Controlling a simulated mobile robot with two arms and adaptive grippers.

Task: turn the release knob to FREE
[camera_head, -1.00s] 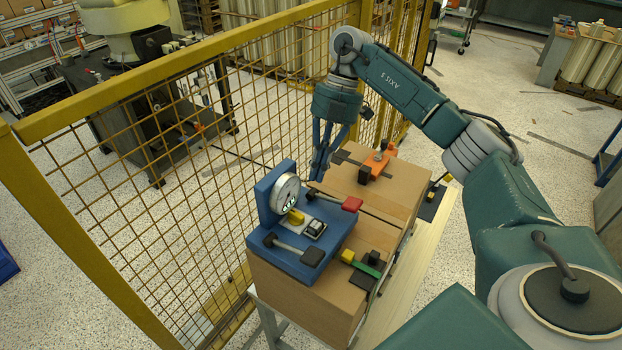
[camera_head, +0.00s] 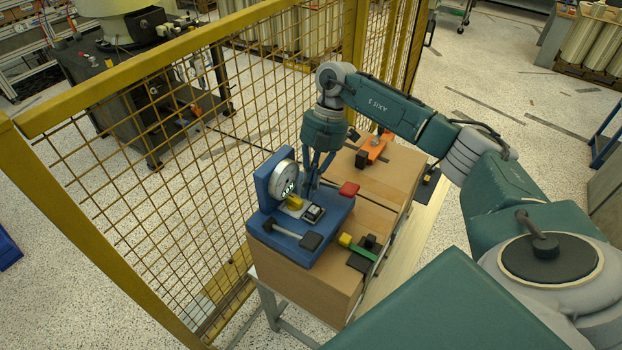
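A blue fixture (camera_head: 263,227) sits on a cardboard box, with a round white gauge (camera_head: 284,179) upright at its back. On its top are a small yellow knob (camera_head: 295,202), a black-and-white switch block (camera_head: 314,213), a lever with a black grip (camera_head: 311,241) and a lever with a red grip (camera_head: 349,189). I cannot read any FREE mark. My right gripper (camera_head: 314,184) points down at the fixture's back edge, beside the gauge and left of the red grip. Its blue fingers partly hide the red lever's shaft; contact and finger spacing are unclear. My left gripper is out of view.
Cardboard boxes (camera_head: 388,188) carry an orange clamp (camera_head: 374,150) behind, and a green-and-yellow clamp (camera_head: 358,247) at the front right. A yellow mesh fence (camera_head: 185,190) stands close along the left. Open floor lies to the right, behind my arm.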

